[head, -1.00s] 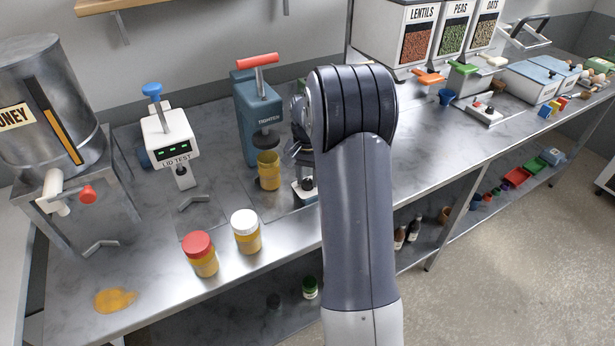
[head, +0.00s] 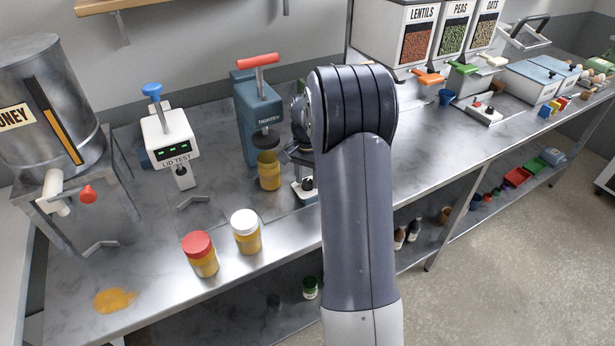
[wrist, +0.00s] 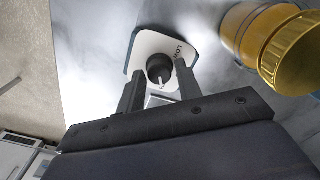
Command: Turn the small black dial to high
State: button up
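The small black dial (wrist: 160,70) sits on a white panel with a blue edge (wrist: 147,45) in the wrist view. Its white pointer mark faces the lower edge of the picture, and "LOW" is printed on the panel to its right. In the head view the dial (head: 308,183) stands on the counter, partly hidden by my arm. My gripper (wrist: 159,67) is open, one finger on each side of the dial in the picture. I cannot tell whether the fingers touch it. In the head view my gripper (head: 300,155) is mostly hidden behind my arm.
An amber jar with a gold lid (wrist: 290,55) stands close to the panel, by the blue press (head: 258,110). A white-lidded jar (head: 246,232) and a red-lidded jar (head: 200,254) stand near the counter's front edge.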

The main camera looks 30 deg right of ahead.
aim_at(307, 181)
jog(key=o, duration=0.3)
notch_tip(307, 181, up, 11)
jog(key=shift+f+b, duration=0.1)
jog(key=shift+b, duration=0.3)
jog(key=shift+f, duration=0.15)
notch_tip(307, 181, down, 10)
jog(key=shift+f+p, duration=0.2)
jog(key=shift+p, duration=0.25)
jog(key=shift+f, duration=0.1)
dwell(0.3)
